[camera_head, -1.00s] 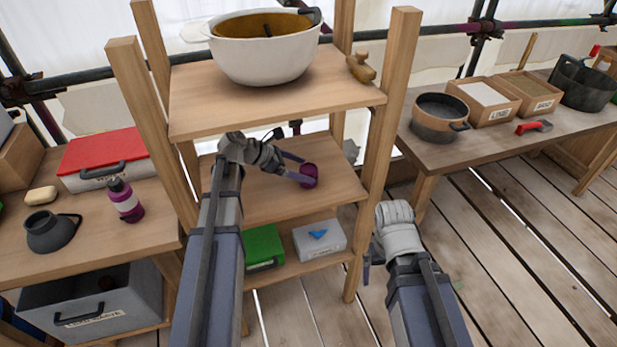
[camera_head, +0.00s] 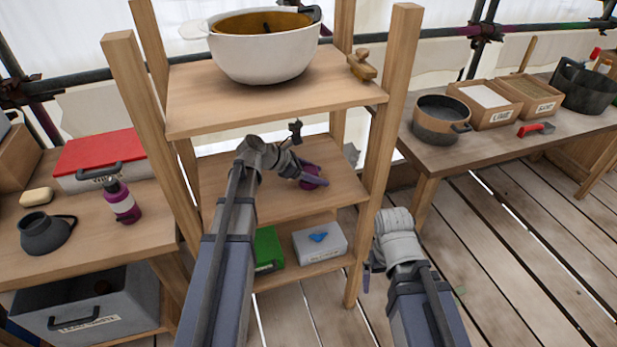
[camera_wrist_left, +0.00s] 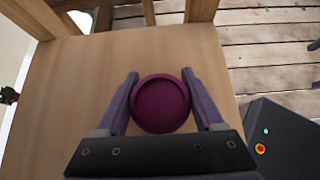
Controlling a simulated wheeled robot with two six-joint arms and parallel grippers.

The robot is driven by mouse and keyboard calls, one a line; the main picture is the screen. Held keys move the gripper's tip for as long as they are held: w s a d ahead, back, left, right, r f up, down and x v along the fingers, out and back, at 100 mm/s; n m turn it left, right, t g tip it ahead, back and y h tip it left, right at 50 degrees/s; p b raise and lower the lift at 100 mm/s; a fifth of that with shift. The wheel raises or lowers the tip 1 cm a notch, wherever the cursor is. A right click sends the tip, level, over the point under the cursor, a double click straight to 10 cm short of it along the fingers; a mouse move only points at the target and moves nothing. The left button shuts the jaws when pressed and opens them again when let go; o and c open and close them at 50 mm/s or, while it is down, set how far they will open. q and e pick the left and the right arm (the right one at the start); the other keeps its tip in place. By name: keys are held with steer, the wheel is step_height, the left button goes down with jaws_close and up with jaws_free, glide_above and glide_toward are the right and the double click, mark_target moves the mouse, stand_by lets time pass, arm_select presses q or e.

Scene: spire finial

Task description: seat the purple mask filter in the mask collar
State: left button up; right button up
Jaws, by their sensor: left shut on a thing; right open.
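The purple mask filter (camera_head: 314,184) is a round, dark purple piece over the middle shelf of the wooden rack. My left gripper (camera_head: 311,175) is shut on it from above, and its fingers partly hide it in the head view. In the left wrist view the filter (camera_wrist_left: 160,104) sits between the two purple fingers, its round face toward the camera. I cannot tell whether it touches the shelf. A dark grey funnel-shaped piece (camera_head: 44,234) with a side loop, perhaps the mask collar, stands on the left table. My right gripper (camera_head: 371,272) is open, low at the rack's right, mostly hidden.
Rack posts (camera_head: 381,145) and the upper shelf (camera_head: 270,100), with a white pot (camera_head: 264,50), enclose the left gripper. Green and white boxes (camera_head: 318,245) fill the lower shelf.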

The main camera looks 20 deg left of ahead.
arm_select(q)
steer(key=c, duration=0.8)
steer(key=shift+r, duration=0.15)
steer(key=shift+r+p, duration=0.5)
steer(key=shift+p, duration=0.15)
step_height(320, 180, up, 3)
steer(key=p, duration=0.2)
steer(key=shift+f+p, duration=0.15)
steer(key=shift+p, duration=0.25)
steer(key=w+a, duration=0.3)
steer(key=a, duration=0.2)
steer(key=w+a, duration=0.7)
steer(key=a, duration=0.2)
steer(key=shift+w+a+f+b, duration=0.25)
steer(key=shift+w+a+b, duration=0.05)
steer(key=shift+a, duration=0.05)
